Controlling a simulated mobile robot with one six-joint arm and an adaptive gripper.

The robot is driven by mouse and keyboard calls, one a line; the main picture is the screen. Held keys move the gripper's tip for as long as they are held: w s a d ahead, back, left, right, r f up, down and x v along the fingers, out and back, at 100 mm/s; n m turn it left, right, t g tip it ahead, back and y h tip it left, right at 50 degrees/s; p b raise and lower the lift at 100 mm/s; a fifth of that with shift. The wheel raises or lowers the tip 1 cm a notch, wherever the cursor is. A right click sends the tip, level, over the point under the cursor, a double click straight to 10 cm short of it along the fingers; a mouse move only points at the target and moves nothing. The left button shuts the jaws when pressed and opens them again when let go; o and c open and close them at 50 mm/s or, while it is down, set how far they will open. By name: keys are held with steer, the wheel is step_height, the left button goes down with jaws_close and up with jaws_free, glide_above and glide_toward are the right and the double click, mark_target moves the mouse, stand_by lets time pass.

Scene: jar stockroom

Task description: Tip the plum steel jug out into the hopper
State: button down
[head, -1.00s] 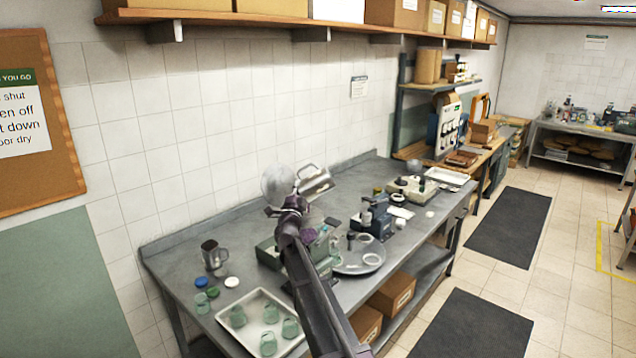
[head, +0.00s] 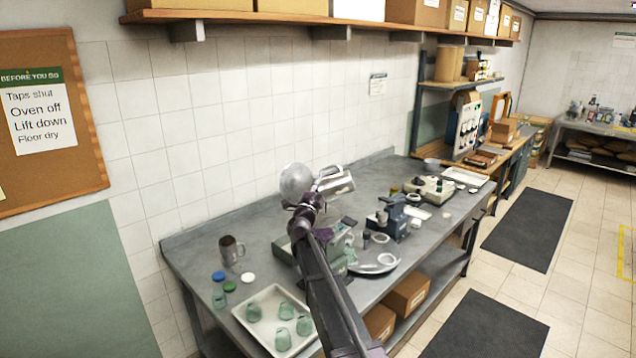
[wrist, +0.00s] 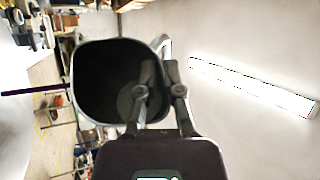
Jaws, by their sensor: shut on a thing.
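My gripper (wrist: 160,92) is shut on a steel jug (head: 341,186) above the bench, with the fingers at its handle side. In the head view the jug looks strongly tilted, nearly on its side. The wrist view looks into the mouth of the jug (wrist: 95,75); the inside is dark, so I cannot tell what it holds. A round silver-grey shape (head: 295,183) shows just left of the jug; I cannot tell whether it is the hopper. My arm partly covers a pale green machine (head: 345,245) below.
A white tray (head: 246,317) holds several green glasses. A blue-grey device (head: 392,219) and a round plate (head: 376,268) stand right of my arm.

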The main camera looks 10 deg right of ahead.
steer(key=shift+d+r+m+g+p, duration=0.2)
steer(key=shift+m+g+p, duration=0.2)
steer(key=shift+m+g, duration=0.15)
steer(key=shift+s+f+m+g+h, duration=0.1)
steer(key=shift+m+g+h, duration=0.15)
steer(key=shift+h, duration=0.15)
steer(key=shift+f, duration=0.1)
steer(key=shift+d+p, duration=0.1)
steer(key=shift+p, duration=0.2)
